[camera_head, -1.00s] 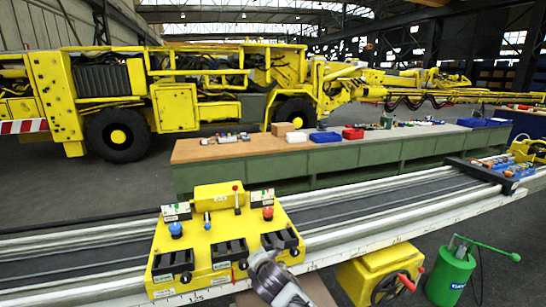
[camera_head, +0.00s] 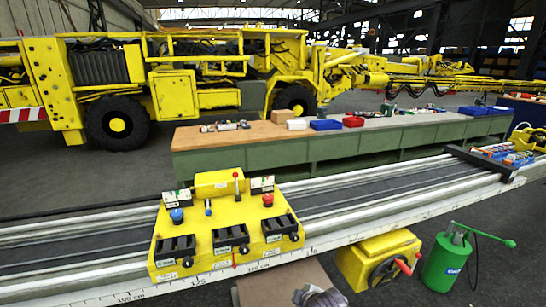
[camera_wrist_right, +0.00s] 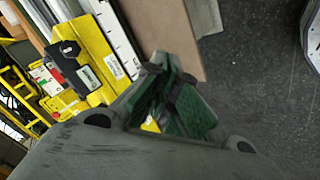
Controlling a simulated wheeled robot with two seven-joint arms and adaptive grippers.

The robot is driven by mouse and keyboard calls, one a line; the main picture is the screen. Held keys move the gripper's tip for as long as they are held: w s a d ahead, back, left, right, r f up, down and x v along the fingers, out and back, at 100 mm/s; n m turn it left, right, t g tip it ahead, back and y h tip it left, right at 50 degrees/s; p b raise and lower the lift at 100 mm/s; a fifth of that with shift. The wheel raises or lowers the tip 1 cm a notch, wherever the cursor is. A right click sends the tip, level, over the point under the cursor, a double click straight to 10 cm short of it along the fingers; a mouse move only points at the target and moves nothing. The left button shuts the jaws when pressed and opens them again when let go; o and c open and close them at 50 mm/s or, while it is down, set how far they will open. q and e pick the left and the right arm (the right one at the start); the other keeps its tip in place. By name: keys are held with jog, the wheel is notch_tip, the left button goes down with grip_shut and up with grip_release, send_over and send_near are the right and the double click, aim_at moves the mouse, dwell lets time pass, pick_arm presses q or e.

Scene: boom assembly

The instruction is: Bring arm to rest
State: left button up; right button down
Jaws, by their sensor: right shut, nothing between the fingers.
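My right gripper (camera_wrist_right: 168,80) shows in the right wrist view with its green-padded fingers closed together and nothing held between them. In the head view only a grey metallic part of my right arm (camera_head: 322,297) shows at the bottom edge, right of centre. It is below the rail and apart from the yellow control box (camera_head: 222,225). That box also shows at the left of the right wrist view (camera_wrist_right: 80,60). The left gripper is not in view.
A long grey rail (camera_head: 370,197) crosses the front. Under it are a brown box (camera_head: 290,280), a yellow unit with a red handle (camera_head: 375,255) and a green canister (camera_head: 446,262). A green workbench (camera_head: 330,145) and yellow machine stand behind. Dark floor is open at lower right.

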jog(key=s+d+f+m+g+h, duration=0.1)
jog(key=s+d+f+m+g, duration=0.1)
jog(key=s+d+m, duration=0.6)
jog(key=s+d+f+m+g, duration=0.1)
jog(key=s+d+m+g, duration=0.15)
jog(key=s+d, duration=0.6)
jog(key=s+a+f, duration=0.1)
jog(key=s+f, duration=0.1)
jog(key=f, duration=1.5)
jog(key=s+a+f, duration=0.2)
jog(key=s+f, duration=0.1)
jog(key=f, duration=1.3)
jog(key=s+d+f+g, duration=0.1)
jog(key=s+d+f, duration=0.1)
jog(key=s+f, duration=0.8)
jog(key=s+d+f+g, duration=0.1)
jog(key=s+d+f, duration=0.1)
jog(key=s+f, duration=0.8)
jog(key=shift+s+d+h, duration=0.2)
jog(key=shift+s+h, duration=0.1)
jog(key=shift+s, duration=0.7)
jog(key=shift+m, duration=0.25)
jog(key=shift+w, duration=0.1)
